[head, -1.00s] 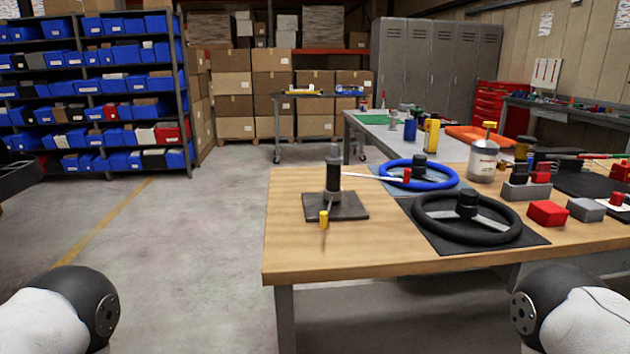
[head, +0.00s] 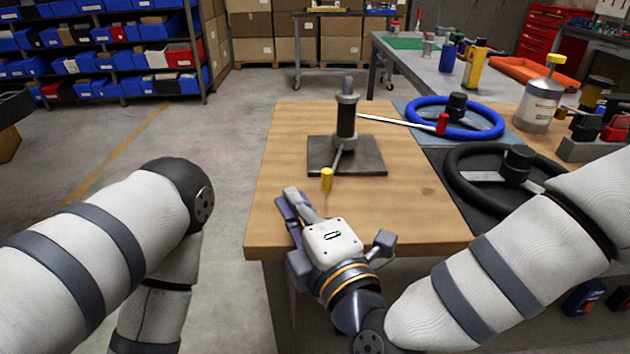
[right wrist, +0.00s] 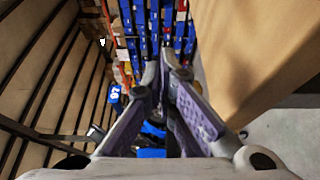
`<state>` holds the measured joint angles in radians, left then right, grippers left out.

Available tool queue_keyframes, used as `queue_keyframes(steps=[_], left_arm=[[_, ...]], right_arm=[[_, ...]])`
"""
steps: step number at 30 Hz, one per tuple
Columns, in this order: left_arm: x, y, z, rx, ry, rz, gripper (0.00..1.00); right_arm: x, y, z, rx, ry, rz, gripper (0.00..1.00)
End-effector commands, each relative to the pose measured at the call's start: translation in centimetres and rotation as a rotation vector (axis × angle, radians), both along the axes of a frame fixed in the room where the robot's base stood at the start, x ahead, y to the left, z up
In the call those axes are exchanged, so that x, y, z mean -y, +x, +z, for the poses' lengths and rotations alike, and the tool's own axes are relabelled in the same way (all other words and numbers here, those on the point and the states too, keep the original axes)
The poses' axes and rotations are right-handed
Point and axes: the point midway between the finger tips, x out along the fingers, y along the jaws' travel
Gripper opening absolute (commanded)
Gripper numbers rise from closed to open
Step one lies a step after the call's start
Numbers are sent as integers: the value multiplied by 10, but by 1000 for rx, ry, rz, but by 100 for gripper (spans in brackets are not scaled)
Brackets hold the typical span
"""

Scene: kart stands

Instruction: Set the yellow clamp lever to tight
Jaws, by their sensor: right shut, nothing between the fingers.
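The yellow clamp lever (head: 327,179) has a short yellow knob on a thin grey rod. The rod runs from the dark clamp post (head: 346,112) toward the table's front. The post stands upright on a dark square base plate (head: 368,163). A longer pale lever with a red knob (head: 442,124) points right from the same post. My right gripper (head: 288,198) is shut and empty, in front of and left of the yellow knob, apart from it. In the right wrist view its fingers (right wrist: 165,65) meet at the tips; the lever does not show there. My left gripper is out of view.
A blue steering wheel (head: 418,101) and a black one (head: 456,186) lie right of the clamp. A silver can (head: 537,106) stands behind them. The wooden tabletop (head: 285,135) is bare left of the clamp. Its front edge runs beneath my right gripper.

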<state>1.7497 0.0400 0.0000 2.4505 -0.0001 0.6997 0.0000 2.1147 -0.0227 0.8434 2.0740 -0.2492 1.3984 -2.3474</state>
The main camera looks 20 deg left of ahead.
Motion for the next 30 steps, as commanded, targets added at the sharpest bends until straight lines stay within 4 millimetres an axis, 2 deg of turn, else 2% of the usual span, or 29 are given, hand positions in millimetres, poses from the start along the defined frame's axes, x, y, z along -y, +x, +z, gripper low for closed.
queue_keyframes(steps=[1, 6, 10, 15, 26, 30], left_arm=[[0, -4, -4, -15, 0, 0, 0], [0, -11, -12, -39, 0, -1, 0], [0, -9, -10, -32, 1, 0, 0], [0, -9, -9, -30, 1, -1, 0], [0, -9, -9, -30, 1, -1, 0], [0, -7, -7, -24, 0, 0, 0]], right_arm=[[-6, 9, -5, -8, 3, -3, 0], [-30, 38, -6, -10, 2, -3, 0], [-9, 46, -2, -6, 0, -5, 0], [5, 51, -1, -5, 0, -2, 0], [8, 51, -1, -4, 0, 1, 0], [23, 53, 2, 9, 2, 66, 0]])
